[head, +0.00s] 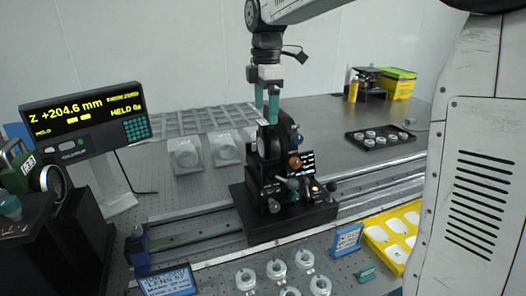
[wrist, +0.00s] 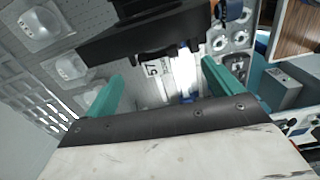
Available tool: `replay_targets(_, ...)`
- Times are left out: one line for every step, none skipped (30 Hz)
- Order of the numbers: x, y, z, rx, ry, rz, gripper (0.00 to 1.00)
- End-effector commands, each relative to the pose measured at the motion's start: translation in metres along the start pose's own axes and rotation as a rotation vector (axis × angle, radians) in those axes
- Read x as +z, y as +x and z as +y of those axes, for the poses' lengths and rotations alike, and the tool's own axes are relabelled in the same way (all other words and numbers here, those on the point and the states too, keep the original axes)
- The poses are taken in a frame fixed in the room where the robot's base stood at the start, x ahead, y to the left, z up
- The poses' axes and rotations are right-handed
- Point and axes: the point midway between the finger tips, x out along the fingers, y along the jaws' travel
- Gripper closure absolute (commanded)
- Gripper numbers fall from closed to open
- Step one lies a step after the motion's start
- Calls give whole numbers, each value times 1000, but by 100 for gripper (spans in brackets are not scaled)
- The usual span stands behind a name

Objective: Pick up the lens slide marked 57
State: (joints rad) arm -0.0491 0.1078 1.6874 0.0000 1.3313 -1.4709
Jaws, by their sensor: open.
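A light slide with a dark mark that seems to read 57 (wrist: 152,69) shows between the teal fingertips in the wrist view. My gripper (head: 266,110) points down over the black stage on the rail, its two teal fingers apart. In the wrist view my gripper (wrist: 163,76) has a clear gap between its fingers. In the head view a round lens holder (head: 262,143) stands upright in the black stage (head: 290,215), just below the fingertips. I cannot tell whether the fingers touch the slide.
A display (head: 85,122) reads Z +204.6 mm and HELD 0x. Pale lens blocks (head: 186,155) stand behind the rail. Ring parts (head: 277,268) and a blue sign (head: 167,281) lie in front. A yellow tray (head: 377,233) is at right; a black tray (head: 354,143) is farther back.

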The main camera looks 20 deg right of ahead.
Motion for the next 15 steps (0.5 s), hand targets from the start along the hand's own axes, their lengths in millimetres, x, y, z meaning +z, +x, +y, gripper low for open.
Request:
replay_targets(0, 2, 5, -8, -23, -1, 9)
replay_targets(-1, 4, 7, -11, -33, -1, 9)
replay_targets(-1, 6, 8, -15, -45, -1, 9)
replay_targets(-1, 8, 8, -16, -50, -1, 9)
replay_targets(-1, 11, 9, -18, -53, -1, 9)
replay_targets(-1, 16, 8, -18, -54, -1, 9)
replay_targets(-1, 20, 8, -18, -54, -1, 9)
replay_targets(-1, 23, 8, -18, -54, -1, 9)
replay_targets(-1, 27, 8, -18, -53, -1, 9)
replay_targets(-1, 31, 8, -18, -53, -1, 9)
replay_targets(-2, 34, 8, -18, -53, -1, 9)
replay_targets(-2, 39, 7, -18, -53, -1, 9)
replay_targets(-3, 43, 7, -19, -53, -1, 9)
replay_targets(-3, 48, 6, -18, -53, -1, 9)
replay_targets(-4, 55, 6, -20, -53, -2, 9)
